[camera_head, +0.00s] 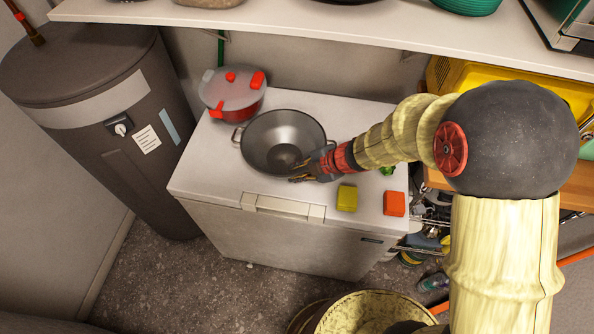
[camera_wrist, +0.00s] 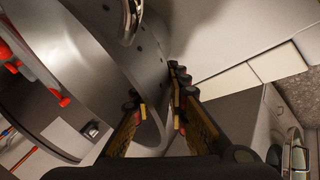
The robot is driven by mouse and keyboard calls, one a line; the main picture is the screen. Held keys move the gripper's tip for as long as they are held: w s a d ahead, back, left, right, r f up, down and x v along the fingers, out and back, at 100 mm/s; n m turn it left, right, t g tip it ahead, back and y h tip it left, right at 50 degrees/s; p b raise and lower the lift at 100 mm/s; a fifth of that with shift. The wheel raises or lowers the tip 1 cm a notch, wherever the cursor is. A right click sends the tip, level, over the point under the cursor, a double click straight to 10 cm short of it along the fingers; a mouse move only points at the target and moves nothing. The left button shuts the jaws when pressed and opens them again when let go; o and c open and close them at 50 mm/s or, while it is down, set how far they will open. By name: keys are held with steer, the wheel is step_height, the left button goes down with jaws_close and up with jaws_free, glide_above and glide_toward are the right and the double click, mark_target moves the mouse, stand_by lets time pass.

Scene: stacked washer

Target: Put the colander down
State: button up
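The colander (camera_head: 270,138) is a dark grey metal bowl with a loop handle on its left. It appears upright on the white chest freezer top; any small gap beneath it cannot be told. My gripper (camera_head: 301,171) is at its lower right edge, one finger over the inside and the other outside. In the wrist view, the colander's curved, perforated wall (camera_wrist: 115,70) fills the upper left. Its edge runs between the fingers of my gripper (camera_wrist: 155,101), which stand apart with space around it. The far handle shows at the top.
The freezer top (camera_head: 350,115) also holds a lidded red pot (camera_head: 233,92), a yellow block (camera_head: 347,198) and an orange block (camera_head: 394,204). A grey tank (camera_head: 95,120) stands at left. A shelf (camera_head: 330,27) overhangs the back. The freezer's front left is clear.

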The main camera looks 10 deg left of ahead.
steer(key=shift+o, duration=0.5)
steer(key=shift+r, duration=0.15)
steer(key=p+v, duration=0.4)
steer(key=v, duration=0.8)
steer(key=w+d+r+m+t+h, duration=0.4)
steer(key=w+d+r+m+t, duration=0.2)
steer(key=w+d+r, duration=0.45)
steer(key=s+d+r+m+t+h, duration=0.2)
steer(key=s+d+r+m+h, duration=0.1)
steer(key=d+r+m, duration=0.4)
steer(key=s+d+r+m+g+h, duration=0.1)
steer(key=s+d+r+m+h, duration=0.1)
steer(key=s+d+r+m, duration=0.3)
steer(key=s+d+m+g+h, duration=0.1)
steer(key=s+m, duration=0.2)
steer(key=s, duration=0.3)
steer(key=s+a+m+g+y, duration=0.1)
steer(key=s+a+m, duration=0.1)
steer(key=s, duration=0.4)
steer(key=s+a+m+g+y, duration=0.1)
steer(key=s+a+m+g, duration=0.1)
steer(key=s, duration=0.5)
steer(key=shift+s+a+f+m+y, duration=0.3)
steer(key=shift+a+f, duration=0.15)
steer(key=shift+a, duration=0.45)
